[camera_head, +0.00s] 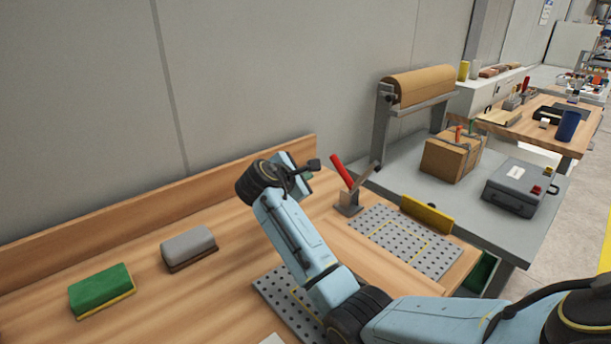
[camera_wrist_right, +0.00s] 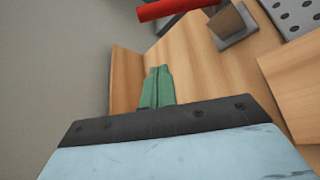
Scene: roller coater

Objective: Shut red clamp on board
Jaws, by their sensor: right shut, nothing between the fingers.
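The red clamp handle (camera_head: 341,171) stands raised and tilted on its grey metal base (camera_head: 348,207), fixed on the wooden bench beside the perforated board (camera_head: 403,240). In the right wrist view the red handle (camera_wrist_right: 174,8) crosses the top edge, with the clamp base (camera_wrist_right: 232,24) at the upper right. My right gripper (camera_head: 314,166) is just left of the clamp handle and apart from it. Its green fingers (camera_wrist_right: 158,86) are together, with nothing between them. My left gripper is not in view.
A green sponge block (camera_head: 101,290) and a grey block (camera_head: 188,248) lie on the bench at the left. A second perforated plate (camera_head: 283,301) is partly hidden by my right arm. A yellow block (camera_head: 426,214) stands at the board's far edge. A wooden back rail (camera_head: 160,203) runs along the wall.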

